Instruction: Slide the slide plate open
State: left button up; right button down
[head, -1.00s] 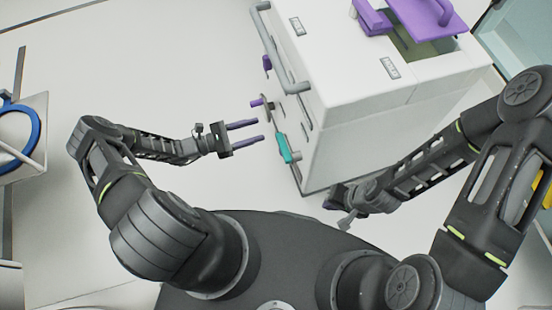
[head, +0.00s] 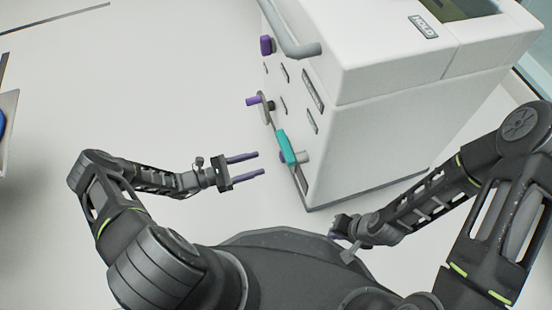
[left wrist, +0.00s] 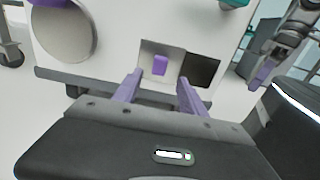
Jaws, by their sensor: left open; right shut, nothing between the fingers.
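In the left wrist view, a light grey slide plate (left wrist: 147,62) with a purple knob (left wrist: 160,65) sits low on the white machine's front. A dark square opening (left wrist: 203,70) shows directly to its right. My left gripper (head: 261,163) is open and empty, its two purple fingers pointing at the machine front with a gap between. In the left wrist view its fingers (left wrist: 158,82) are on either side of the knob in the picture; I see no contact. My right gripper (head: 338,235) is shut and empty, low beside the machine's near corner. I cannot make out the plate in the head view.
The white machine (head: 400,125) carries a grey bar handle (head: 295,38), a teal handle (head: 286,147) and a purple peg (head: 253,101) on its front. A round grey disc (left wrist: 65,32) is left of the plate. The floor (head: 130,75) to the left is clear.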

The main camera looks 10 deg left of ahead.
aim_at(280, 157)
pick_arm(q)
jog(key=b+x, duration=0.1)
jog(key=x, duration=0.5)
jog(key=shift+w+d+b, duration=0.15)
jog(key=shift+d+b, duration=0.15)
jog(key=shift+d, duration=0.05)
jog(key=shift+w+d, duration=0.3)
jog(key=shift+d, duration=0.15)
grip_shut()
dwell(0.9)
